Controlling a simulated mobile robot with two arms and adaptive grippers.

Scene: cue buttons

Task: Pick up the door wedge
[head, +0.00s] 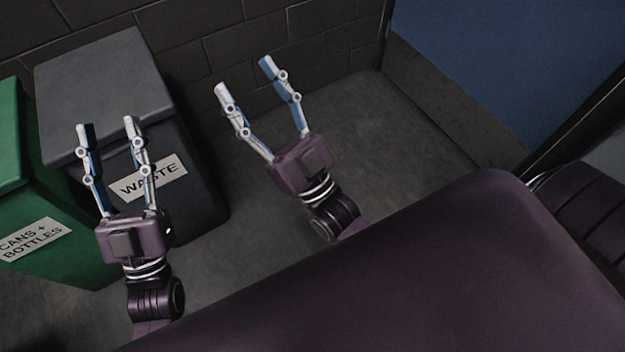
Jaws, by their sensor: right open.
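No door wedge can be made out in the head view. My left gripper (107,126) is on the left, in front of the bins, with its two fingers apart and nothing between them. My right gripper (244,76) is near the middle, over the floor by the back wall. Its fingers are spread and empty. My own purple body covers the lower right and hides the floor beneath it.
A dark grey bin (95,72) labelled WASTE and a green bin (60,260) labelled CANS + BOTTLES stand at the left against a dark block wall (240,45). A blue panel (480,60) is at the upper right. The concrete floor (400,130) between is bare.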

